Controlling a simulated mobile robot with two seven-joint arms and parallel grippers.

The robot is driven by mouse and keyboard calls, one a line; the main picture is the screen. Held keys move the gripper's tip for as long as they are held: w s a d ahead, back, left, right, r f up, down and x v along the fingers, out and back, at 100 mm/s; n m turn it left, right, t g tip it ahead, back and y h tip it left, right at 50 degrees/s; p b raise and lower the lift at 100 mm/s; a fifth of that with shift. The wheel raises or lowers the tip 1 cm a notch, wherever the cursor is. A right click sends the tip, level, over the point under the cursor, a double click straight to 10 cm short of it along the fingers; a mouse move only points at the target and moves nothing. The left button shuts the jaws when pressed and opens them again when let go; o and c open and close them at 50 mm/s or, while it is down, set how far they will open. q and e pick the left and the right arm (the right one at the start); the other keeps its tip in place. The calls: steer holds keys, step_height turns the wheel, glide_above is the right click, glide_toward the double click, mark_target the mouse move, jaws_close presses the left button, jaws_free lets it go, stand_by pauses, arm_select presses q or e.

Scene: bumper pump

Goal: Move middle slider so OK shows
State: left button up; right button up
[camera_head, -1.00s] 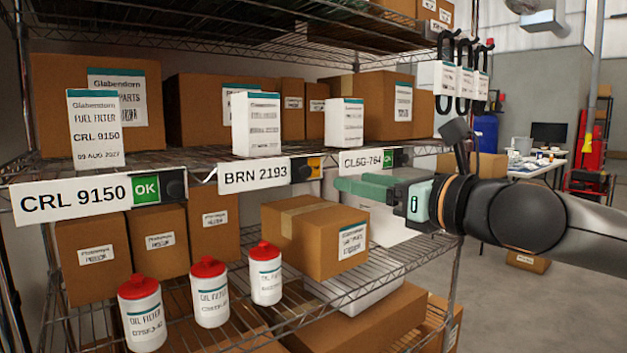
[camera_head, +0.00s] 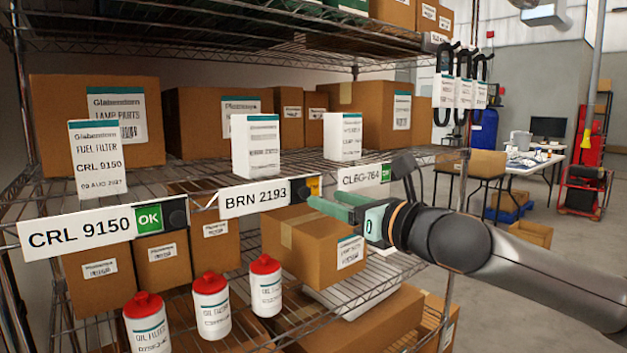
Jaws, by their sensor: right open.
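The middle label strip reads BRN 2193 (camera_head: 254,199). At its right end are a dark slider (camera_head: 299,189) and a small orange window (camera_head: 314,185); OK does not show there. My right gripper (camera_head: 326,204) comes in from the right, open, its green fingers pointing left. Its fingertips are just below and right of the orange window and hide part of that end. I cannot tell whether they touch the slider. My left gripper is not in view.
The left strip CRL 9150 (camera_head: 80,233) and the right strip CLSG-764 (camera_head: 364,176) both show green OK. White boxes (camera_head: 254,146) stand on the shelf above. Red-capped oil filters (camera_head: 211,305) and a brown carton (camera_head: 313,249) are below. The wire shelf edge runs behind the strips.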

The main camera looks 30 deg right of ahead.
mark_target(307, 192)
steer(key=shift+w+r+p, duration=0.15)
steer(key=shift+w+p, duration=0.6)
steer(key=shift+w, duration=0.25)
steer(key=shift+w+a+p, duration=0.2)
steer(key=shift+w+p, duration=0.15)
steer(key=shift+w, duration=0.3)
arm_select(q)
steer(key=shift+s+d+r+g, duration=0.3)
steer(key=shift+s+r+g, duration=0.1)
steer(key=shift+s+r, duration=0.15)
arm_select(e)
steer(key=shift+w+f, duration=0.2)
steer(key=shift+w, duration=0.9)
jaws_close()
